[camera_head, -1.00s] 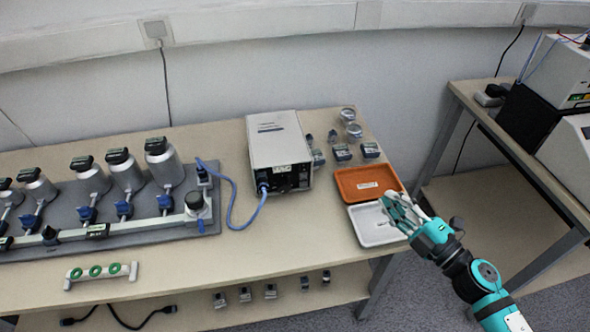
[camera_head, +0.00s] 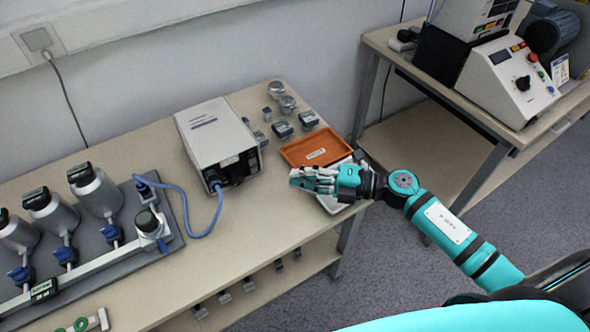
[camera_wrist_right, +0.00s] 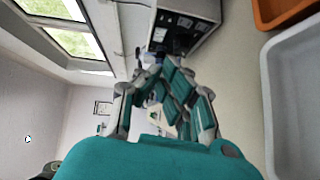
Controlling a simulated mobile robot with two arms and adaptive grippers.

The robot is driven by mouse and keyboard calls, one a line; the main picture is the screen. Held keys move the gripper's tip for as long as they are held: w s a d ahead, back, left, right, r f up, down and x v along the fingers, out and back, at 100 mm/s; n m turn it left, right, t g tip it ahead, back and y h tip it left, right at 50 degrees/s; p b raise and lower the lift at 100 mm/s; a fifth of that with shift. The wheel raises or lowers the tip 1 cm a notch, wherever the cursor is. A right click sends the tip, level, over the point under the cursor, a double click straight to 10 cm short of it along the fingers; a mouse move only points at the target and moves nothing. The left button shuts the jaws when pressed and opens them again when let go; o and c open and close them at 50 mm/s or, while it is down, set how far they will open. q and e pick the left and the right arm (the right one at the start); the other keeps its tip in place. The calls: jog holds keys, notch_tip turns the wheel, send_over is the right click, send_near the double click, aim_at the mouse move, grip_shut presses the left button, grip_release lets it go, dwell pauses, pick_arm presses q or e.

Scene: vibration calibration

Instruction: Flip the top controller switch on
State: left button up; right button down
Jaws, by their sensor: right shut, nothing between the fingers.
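A white controller box (camera_head: 203,128) with a dark front panel (camera_head: 236,168) and a blue cable stands on the long table. It also shows at the top of the right wrist view (camera_wrist_right: 190,22), with its dark panel facing my fingers. Small switches on that panel are too small to tell apart. My right gripper (camera_head: 297,180) is shut and empty. It is above the white tray, its fingers pointing left toward the box, apart from it. The fingers also show in the right wrist view (camera_wrist_right: 172,88). My left gripper is not in view.
An orange tray (camera_head: 292,152) and a white tray (camera_head: 330,206) lie at the table's right end. Small weights (camera_head: 282,129) stand behind. A shaker rig (camera_head: 110,250) is at left. A sloped control box (camera_head: 500,98) with knobs stands on another table at right.

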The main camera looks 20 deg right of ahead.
aim_at(251, 153)
jog(key=x, duration=0.3)
jog(key=w+b+x, duration=0.1)
jog(key=x, duration=0.2)
jog(key=d+b+x, duration=0.1)
jog(key=x, duration=0.2)
jog(key=shift+w+a+f, duration=0.2)
jog(key=shift+w+a, duration=0.05)
jog(key=shift+w, duration=0.1)
jog(key=shift+w+a+b, duration=0.15)
jog(key=shift+w+b, duration=0.15)
jog(key=shift+w, duration=0.45)
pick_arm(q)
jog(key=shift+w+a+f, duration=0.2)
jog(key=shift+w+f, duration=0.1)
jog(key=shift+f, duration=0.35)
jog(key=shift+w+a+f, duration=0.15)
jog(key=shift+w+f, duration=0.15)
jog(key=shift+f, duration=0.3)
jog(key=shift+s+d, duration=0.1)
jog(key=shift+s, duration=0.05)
